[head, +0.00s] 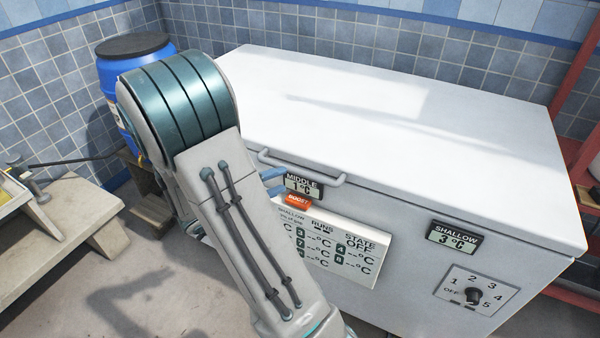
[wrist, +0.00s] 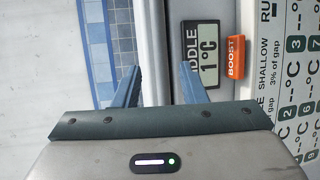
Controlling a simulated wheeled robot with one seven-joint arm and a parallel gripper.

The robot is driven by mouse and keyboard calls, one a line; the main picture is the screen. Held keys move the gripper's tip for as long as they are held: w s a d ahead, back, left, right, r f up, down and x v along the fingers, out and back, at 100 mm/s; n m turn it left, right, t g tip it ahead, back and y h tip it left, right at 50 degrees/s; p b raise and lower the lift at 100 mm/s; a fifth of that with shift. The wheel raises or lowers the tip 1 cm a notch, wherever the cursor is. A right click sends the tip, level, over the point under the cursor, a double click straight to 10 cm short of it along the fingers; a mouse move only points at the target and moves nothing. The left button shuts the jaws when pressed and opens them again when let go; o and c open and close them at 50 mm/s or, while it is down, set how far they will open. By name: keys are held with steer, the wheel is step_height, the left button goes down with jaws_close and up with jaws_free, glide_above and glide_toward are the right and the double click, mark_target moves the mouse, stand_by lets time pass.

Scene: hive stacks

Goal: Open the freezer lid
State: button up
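The white chest freezer (head: 430,220) has its lid (head: 400,120) down and closed in the head view. A grey bar handle (head: 305,170) runs along the lid's front edge. My gripper (head: 274,182) is mostly hidden behind my arm, with its blue fingers showing just below the handle's left part. In the wrist view my gripper (wrist: 160,85) is open, its two blue fingers apart. A pale vertical strip (wrist: 152,45), the lid's front edge or handle, lies between the fingers. I cannot tell whether they touch it.
The freezer front carries a "MIDDLE" display (head: 304,186), an orange BOOST button (head: 297,200), a state panel (head: 345,248) and a dial (head: 473,296). A blue barrel (head: 112,85) and wooden bench (head: 60,225) stand left. A red rack (head: 577,90) stands right.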

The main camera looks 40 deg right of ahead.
mark_target(297, 173)
steer(key=d, duration=0.2)
steer(key=d+f, duration=0.1)
steer(key=d, duration=0.5)
steer(key=shift+f, duration=0.2)
steer(key=shift+c, duration=0.4)
jaws_close()
